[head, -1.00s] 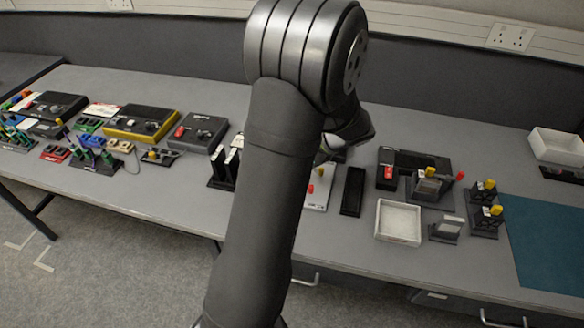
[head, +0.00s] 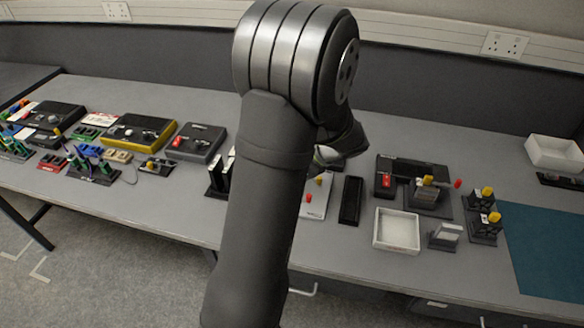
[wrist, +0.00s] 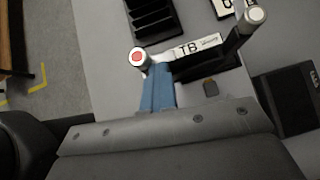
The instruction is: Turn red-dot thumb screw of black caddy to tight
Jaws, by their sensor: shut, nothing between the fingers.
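In the wrist view, a pale round thumb screw with a red dot (wrist: 138,57) stands left of a white label marked TB. The label is on a black caddy (wrist: 190,68). A second pale round head (wrist: 257,14), on a dark post, stands at its upper right. My gripper (wrist: 160,70) is shut and empty; its blue fingers end just right of and below the red-dot screw in the picture. I cannot tell whether they touch it.
In the wrist view, a black slotted rack (wrist: 152,22) lies above the screw, a small brown piece (wrist: 210,88) below the label, and a black box (wrist: 290,98) at right. In the head view, a white tray (head: 397,246) and several devices crowd the bench; a teal mat (head: 545,245) is clear.

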